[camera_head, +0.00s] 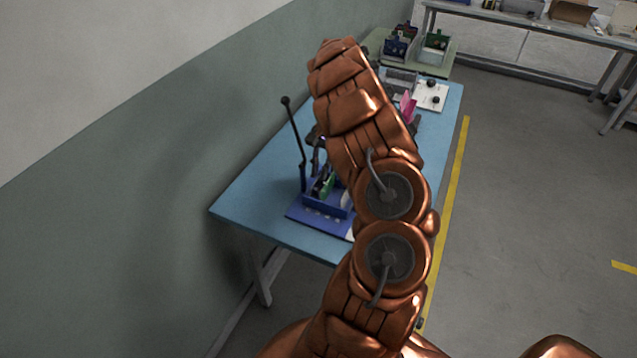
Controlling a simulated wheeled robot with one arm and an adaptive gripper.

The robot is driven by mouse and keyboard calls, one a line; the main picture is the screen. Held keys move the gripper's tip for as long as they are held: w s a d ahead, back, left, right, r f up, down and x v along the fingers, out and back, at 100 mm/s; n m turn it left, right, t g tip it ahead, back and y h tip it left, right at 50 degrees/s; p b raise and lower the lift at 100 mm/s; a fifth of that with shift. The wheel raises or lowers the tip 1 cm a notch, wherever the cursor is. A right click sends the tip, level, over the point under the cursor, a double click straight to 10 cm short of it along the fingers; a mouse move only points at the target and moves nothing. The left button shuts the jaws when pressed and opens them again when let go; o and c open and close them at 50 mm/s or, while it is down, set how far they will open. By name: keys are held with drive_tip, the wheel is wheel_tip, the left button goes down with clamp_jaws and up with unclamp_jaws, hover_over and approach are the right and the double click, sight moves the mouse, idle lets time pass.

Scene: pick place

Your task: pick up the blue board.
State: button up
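My copper-coloured arm rises through the middle of the view and covers part of the blue table (251,197). My gripper cannot be made out; the arm hides that area. A dark blue bin (322,207) stands near the table's front end, with a green board (324,184) upright in it. Other contents of the bin are too small or covered to name. The bin rests on a flat blue mat (303,218), whose right side is behind my arm. I cannot tell which blue piece is the blue board.
A thin black stand (295,140) rises behind the bin. A pink item (407,107) and a white plate with black knobs (432,96) lie farther back. A green table (436,68) with bins stands beyond. A wall borders the left; the floor at right is open.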

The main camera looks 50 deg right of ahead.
sight(318, 179)
drive_tip(key=shift+p+x, duration=0.3)
drive_tip(key=shift+x, duration=0.95)
drive_tip(key=shift+f+b, duration=0.3)
drive_tip(key=shift+b, duration=0.05)
clamp_jaws()
